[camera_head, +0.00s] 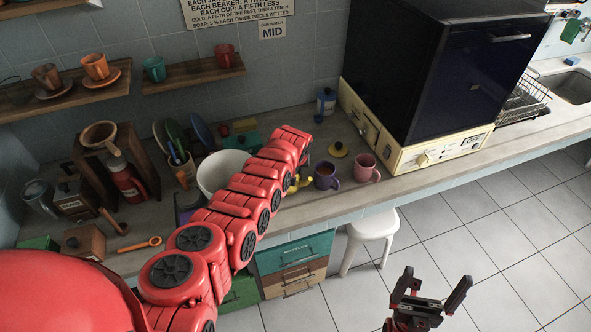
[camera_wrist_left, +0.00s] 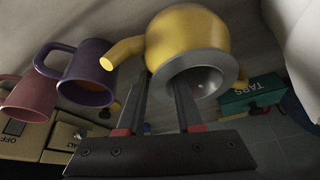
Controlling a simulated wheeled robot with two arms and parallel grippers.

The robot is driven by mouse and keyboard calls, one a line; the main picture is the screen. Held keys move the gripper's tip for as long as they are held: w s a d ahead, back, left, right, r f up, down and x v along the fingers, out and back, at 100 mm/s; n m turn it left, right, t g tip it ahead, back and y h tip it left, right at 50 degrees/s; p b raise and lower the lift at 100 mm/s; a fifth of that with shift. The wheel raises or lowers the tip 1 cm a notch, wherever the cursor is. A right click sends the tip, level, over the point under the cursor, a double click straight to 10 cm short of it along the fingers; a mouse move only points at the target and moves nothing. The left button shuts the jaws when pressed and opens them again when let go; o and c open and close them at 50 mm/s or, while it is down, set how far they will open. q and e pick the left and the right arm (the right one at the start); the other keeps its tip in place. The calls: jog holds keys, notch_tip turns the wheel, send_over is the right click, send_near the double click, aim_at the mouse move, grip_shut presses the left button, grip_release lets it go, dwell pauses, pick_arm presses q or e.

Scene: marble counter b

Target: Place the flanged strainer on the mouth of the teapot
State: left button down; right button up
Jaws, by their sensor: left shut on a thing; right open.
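The yellow teapot (camera_wrist_left: 188,35) shows in the left wrist view, its spout pointing left. In the head view my left arm hides most of it; a yellow part (camera_head: 303,183) shows beside the arm. The grey flanged strainer (camera_wrist_left: 231,67) is in front of the teapot's mouth in the left wrist view, its round flange facing the camera. I cannot tell whether it touches the teapot. My left gripper (camera_wrist_left: 163,92) is shut on the strainer; its fingertips are partly hidden. My right gripper (camera_head: 436,282) is open and empty, above the floor in front of the counter.
A purple mug (camera_head: 326,178) and pink mug (camera_head: 368,168) stand right of the teapot. A yellow lid (camera_head: 338,150) lies behind them. A white bowl (camera_head: 213,168) and the TABS box (camera_wrist_left: 254,95) are near. A large dark appliance (camera_head: 430,75) stands at the right.

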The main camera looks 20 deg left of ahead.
pick_arm(q)
jog(key=c, duration=0.6)
grip_release()
jog(key=shift+o, duration=0.2)
jog(key=shift+r, duration=0.1)
